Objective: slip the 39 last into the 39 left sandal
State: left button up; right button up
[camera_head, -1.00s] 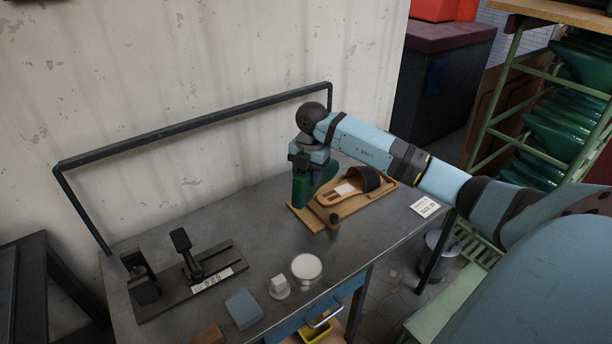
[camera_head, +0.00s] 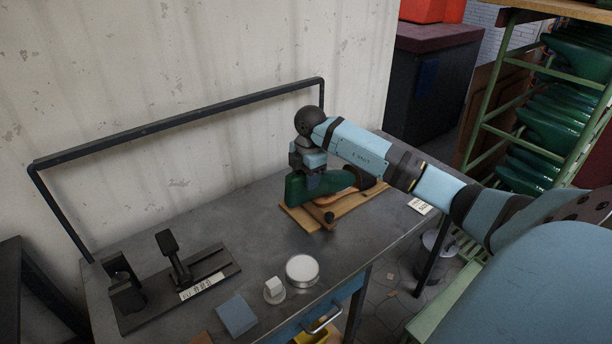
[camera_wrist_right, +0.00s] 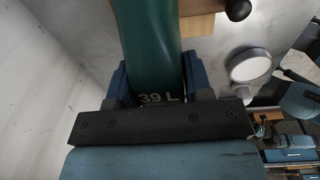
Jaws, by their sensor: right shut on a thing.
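My right gripper (camera_head: 313,180) is shut on the green last (camera_head: 296,190). The last lies roughly level over the left end of a wooden board (camera_head: 300,217). In the right wrist view the last (camera_wrist_right: 150,40) sits between the blue fingers (camera_wrist_right: 157,82) and bears the marking "39 L". I cannot tell whether the last touches the sandal. My left gripper is not in view.
A dark knob (camera_head: 330,217) stands at the board's front edge. A rail (camera_head: 190,122) runs behind. The table's middle is clear.

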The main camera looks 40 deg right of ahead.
aim_at(326, 174)
jog(key=shift+f, duration=0.35)
jog(key=shift+f, duration=0.1)
jog(key=shift+a+f, duration=0.2)
jog(key=shift+f, duration=0.45)
jog(key=shift+d, duration=0.1)
jog(key=shift+s+d, duration=0.15)
jog(key=shift+d, duration=1)
jog(key=shift+d, duration=0.1)
jog(key=shift+s+d+f, duration=0.1)
jog(key=shift+s+d, duration=0.05)
jog(key=shift+d, duration=1)
jog(key=shift+d, duration=0.1)
jog(key=shift+s+d, duration=0.1)
jog(key=shift+d, duration=1)
